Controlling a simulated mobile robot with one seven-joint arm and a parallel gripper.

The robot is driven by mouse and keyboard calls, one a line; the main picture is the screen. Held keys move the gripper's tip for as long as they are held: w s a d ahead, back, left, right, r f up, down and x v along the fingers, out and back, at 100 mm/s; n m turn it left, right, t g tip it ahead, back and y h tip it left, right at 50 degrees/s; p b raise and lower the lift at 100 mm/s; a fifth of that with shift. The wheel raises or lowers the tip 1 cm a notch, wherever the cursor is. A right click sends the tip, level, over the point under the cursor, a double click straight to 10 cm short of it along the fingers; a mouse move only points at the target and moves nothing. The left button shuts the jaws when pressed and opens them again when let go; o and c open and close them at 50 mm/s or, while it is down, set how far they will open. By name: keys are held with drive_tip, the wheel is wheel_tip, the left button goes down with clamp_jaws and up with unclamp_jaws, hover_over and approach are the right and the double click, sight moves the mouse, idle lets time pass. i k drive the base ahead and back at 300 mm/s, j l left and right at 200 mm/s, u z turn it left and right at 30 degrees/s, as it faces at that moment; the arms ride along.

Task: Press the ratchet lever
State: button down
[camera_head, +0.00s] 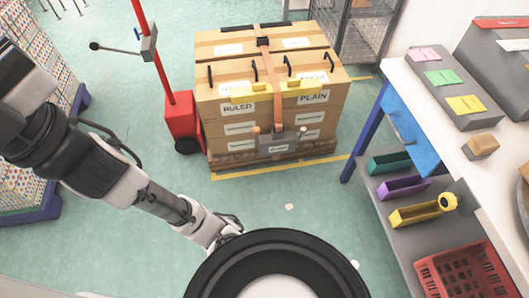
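A stack of cardboard boxes (226,111) stands on a wooden pallet, bound by an orange-brown strap (277,85) over the top and down the front. Low on the front face, a grey ratchet unit (279,148) with a small label sits at the strap's lower end.
A red pallet truck (181,115) with a tall handle stands left of the boxes. At right are a white table (413,97) and a shelf with coloured bins (416,214) and a red crate (465,279). Green floor (300,190) is mostly clear before the pallet.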

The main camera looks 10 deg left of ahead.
sight(256, 130)
drive_tip(key=l+u, duration=0.1)
drive_tip(key=i+l+u, duration=0.5)
drive_tip(key=i, duration=0.25)
drive_tip(key=i+l, duration=0.05)
drive_tip(key=l, duration=0.05)
